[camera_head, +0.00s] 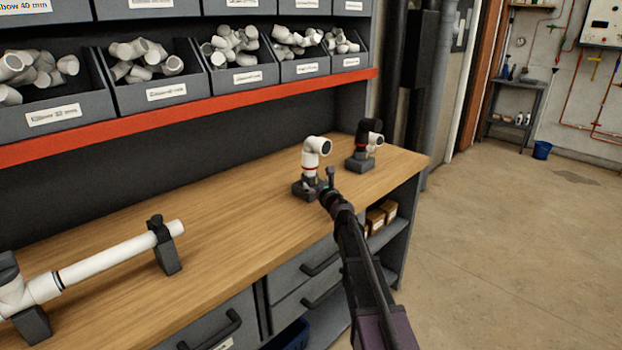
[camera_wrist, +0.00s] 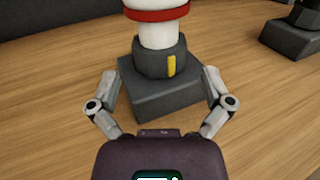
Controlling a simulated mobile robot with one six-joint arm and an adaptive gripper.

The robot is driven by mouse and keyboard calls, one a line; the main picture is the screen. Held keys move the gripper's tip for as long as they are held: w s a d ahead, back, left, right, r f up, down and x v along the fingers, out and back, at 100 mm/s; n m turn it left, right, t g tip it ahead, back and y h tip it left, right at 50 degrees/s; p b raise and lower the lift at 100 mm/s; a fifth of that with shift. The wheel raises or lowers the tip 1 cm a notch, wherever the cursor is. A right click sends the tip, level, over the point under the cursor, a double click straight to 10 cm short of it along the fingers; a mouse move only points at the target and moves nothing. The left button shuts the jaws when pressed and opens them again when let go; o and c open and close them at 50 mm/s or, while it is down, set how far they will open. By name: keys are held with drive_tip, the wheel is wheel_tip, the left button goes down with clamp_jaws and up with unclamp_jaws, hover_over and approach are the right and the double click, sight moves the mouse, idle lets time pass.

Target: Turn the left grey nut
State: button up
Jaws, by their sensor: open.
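The left grey nut (camera_wrist: 158,62) is a dark grey collar with a yellow mark, upright on a dark square block (camera_wrist: 160,100) in the wrist view. A white pipe (camera_wrist: 157,33) with a red ring rises from it. In the head view a white elbow (camera_head: 316,146) tops this fitting, and the nut (camera_head: 309,182) is small there. My gripper (camera_wrist: 160,83) is open, its fingers left and right of the block, with gaps to the nut. In the head view my gripper (camera_head: 327,186) is at the fitting's front right, its fingers hard to make out.
A second fitting with a dark body (camera_head: 362,146) stands to the right on its own block. A white pipe (camera_head: 105,258) lies in dark holders at the left of the wooden bench (camera_head: 220,250). Bins of white elbows (camera_head: 238,72) stand above. The bench between is clear.

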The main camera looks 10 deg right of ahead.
sight(313, 180)
drive_tip(key=shift+x, duration=2.45)
drive_tip(key=shift+a, duration=0.1)
drive_tip(key=c, duration=0.9)
